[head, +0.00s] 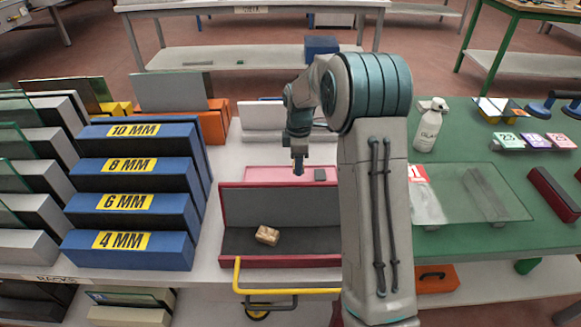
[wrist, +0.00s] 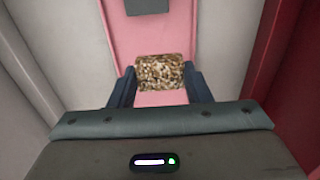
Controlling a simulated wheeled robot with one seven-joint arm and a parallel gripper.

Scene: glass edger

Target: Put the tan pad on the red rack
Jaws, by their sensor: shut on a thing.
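My gripper (wrist: 160,88) points down over a pink strip (head: 262,174) behind the red rack and is shut on a speckled tan-brown pad (wrist: 160,71). The pad sits between the two dark fingers; I cannot tell whether it touches the pink surface. In the head view my gripper (head: 298,170) hides the pad. The red rack (head: 282,262) stands in front, with a dark lining and a dark back wall. A tan block (head: 267,235) lies on its lining, left of the middle.
A small grey pad (head: 319,174) lies on the pink strip, right of my gripper. Blue stepped racks (head: 130,205) stand left of the red rack. A yellow rail (head: 238,275) runs along the front. A green table with a glass sheet (head: 470,192) is at right.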

